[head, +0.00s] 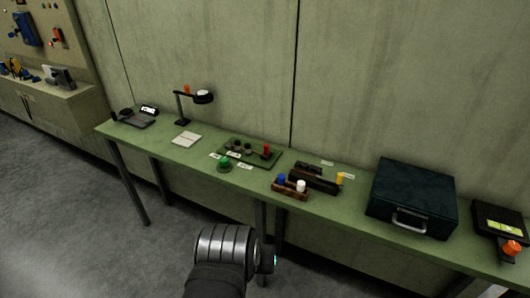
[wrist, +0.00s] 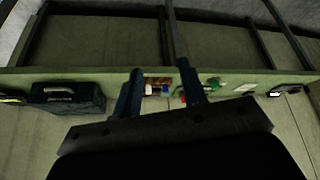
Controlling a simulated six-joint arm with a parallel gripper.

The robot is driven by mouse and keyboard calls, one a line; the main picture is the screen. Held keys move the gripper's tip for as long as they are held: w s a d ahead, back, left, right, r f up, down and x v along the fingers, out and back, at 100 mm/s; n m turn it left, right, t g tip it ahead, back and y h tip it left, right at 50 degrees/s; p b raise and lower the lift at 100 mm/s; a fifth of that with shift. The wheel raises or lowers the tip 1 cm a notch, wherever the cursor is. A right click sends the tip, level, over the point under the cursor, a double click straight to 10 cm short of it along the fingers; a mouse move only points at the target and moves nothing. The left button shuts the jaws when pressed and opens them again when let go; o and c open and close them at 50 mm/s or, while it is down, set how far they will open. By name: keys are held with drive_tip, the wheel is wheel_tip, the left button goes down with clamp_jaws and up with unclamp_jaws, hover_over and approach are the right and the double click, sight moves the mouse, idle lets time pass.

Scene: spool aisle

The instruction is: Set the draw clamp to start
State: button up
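A dark block-shaped device (head: 314,180) with an upright yellow handle (head: 340,178) at its right end sits on the green bench, with small white labels by it. To its left is a green board (head: 262,160) with dark round parts and an upright red piece (head: 267,150). I cannot tell for sure which one is the draw clamp, and the labels are too small to read. In the wrist view my gripper (wrist: 160,66) is open and empty, its two dark fingers spread, apart from the bench. Its fingers do not show in the head view.
The long bench (head: 345,206) also holds a brown block with blue and white knobs (head: 290,187), a green button (head: 224,165), a lamp (head: 196,98), a white pad (head: 186,139), a dark case (head: 412,198) and a black device with an orange knob (head: 502,229). A wall stands close behind.

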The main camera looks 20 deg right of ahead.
drive_tip(key=w+d+r+n+g+h, duration=0.2)
drive_tip(key=w+d+r, duration=0.25)
drive_tip(key=d, duration=0.25)
drive_tip(key=w+d+r+n+g+h, duration=0.25)
drive_tip(key=d+r, duration=0.25)
drive_tip(key=d, duration=0.3)
drive_tip(key=n+t+h, duration=0.8)
drive_tip(key=n+t, duration=0.1)
drive_tip(key=n, duration=1.6)
approach(265, 147)
drive_tip(key=shift+m, duration=0.25)
drive_tip(key=x, duration=1.1)
drive_tip(key=shift+w+a+f, duration=0.1)
